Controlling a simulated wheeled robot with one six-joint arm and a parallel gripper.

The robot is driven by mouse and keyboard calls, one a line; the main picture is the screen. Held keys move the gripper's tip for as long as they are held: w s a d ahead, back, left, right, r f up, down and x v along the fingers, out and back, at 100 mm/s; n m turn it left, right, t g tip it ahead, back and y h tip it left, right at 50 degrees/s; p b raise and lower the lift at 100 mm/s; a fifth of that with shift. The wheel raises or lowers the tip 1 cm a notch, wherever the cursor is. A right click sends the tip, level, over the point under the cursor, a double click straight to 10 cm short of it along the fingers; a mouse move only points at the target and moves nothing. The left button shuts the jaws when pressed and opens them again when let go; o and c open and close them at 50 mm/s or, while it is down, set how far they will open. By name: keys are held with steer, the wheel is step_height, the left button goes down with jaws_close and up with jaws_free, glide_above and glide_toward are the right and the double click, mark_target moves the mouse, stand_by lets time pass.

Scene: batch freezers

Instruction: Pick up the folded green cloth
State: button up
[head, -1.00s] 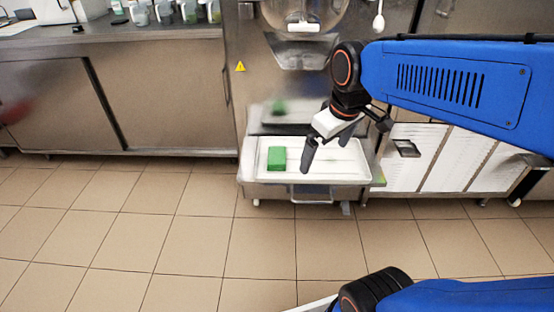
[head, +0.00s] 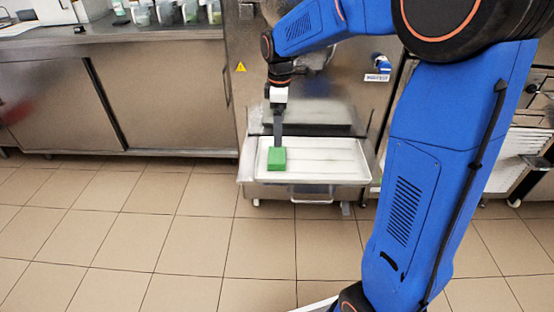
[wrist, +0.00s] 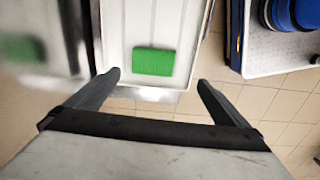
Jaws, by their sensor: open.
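The folded green cloth (head: 276,160) lies at the left end of a white tray (head: 335,160) in front of the steel machine. In the wrist view the cloth (wrist: 153,62) lies flat on the tray (wrist: 122,40), ahead of the fingertips and roughly midway between them. My gripper (head: 278,143) points down over the cloth in the head view, its fingers seen edge-on. In the wrist view my gripper (wrist: 158,80) has its two dark fingers spread wide with nothing between them. The head view does not show clearly how much height separates the fingertips from the cloth.
The steel machine (head: 335,105) rises directly behind the tray. A steel cabinet (head: 160,100) with a counter stands to the left, with several containers (head: 190,12) on top. The tiled floor (head: 180,240) in front is clear. A blurred green reflection (wrist: 20,48) shows in the wrist view.

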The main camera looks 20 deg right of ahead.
mark_target(277, 155)
steer(key=f, duration=0.4)
steer(key=w+f, duration=0.1)
steer(key=f, duration=0.7)
steer(key=shift+w+a+f, duration=0.1)
steer(key=shift+w+f, duration=0.25)
steer(key=shift+w, duration=0.05)
steer(key=c, duration=1)
steer(key=shift+r, duration=0.15)
